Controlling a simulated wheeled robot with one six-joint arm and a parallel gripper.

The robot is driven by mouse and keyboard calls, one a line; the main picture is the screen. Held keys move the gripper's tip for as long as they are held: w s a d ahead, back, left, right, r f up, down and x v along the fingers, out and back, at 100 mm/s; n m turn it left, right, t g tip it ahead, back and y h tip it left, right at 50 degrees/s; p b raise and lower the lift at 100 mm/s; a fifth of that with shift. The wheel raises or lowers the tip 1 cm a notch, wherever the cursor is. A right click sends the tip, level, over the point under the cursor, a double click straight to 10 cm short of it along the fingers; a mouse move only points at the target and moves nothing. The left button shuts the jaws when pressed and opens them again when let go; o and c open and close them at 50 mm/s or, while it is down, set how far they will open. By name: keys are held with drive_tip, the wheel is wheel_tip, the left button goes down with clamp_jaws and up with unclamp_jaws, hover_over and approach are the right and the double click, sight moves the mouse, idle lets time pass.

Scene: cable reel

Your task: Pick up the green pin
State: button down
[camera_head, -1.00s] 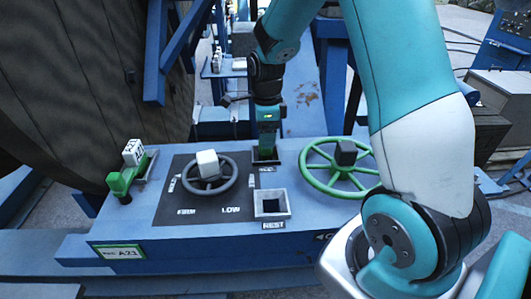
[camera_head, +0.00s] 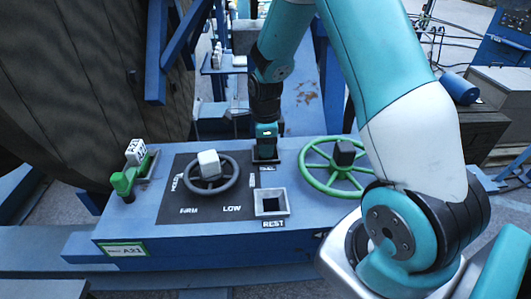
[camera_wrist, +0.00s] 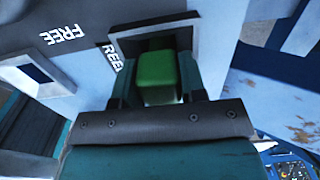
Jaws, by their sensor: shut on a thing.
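The green pin (camera_wrist: 158,73) shows in the wrist view as a green block between my two fingers, inside a square grey-rimmed socket (camera_wrist: 205,28). My gripper (camera_wrist: 160,88) is shut on it, with a finger on each side. In the head view my gripper (camera_head: 265,150) points down at the socket at the back of the blue console (camera_head: 330,235). The pin is hidden there by my gripper.
An empty square socket marked REST (camera_head: 272,203) is in front of my gripper. A grey handwheel (camera_head: 209,181) is on the left and a green handwheel (camera_head: 340,167) on the right. A green lever (camera_head: 122,182) with a white tag stands at the far left. A large drum (camera_head: 90,80) rises behind.

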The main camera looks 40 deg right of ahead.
drive_tip(key=shift+r, duration=0.1)
wheel_tip(320, 180, up, 31)
drive_tip(key=p, duration=0.6)
idle(1.3)
idle(1.0)
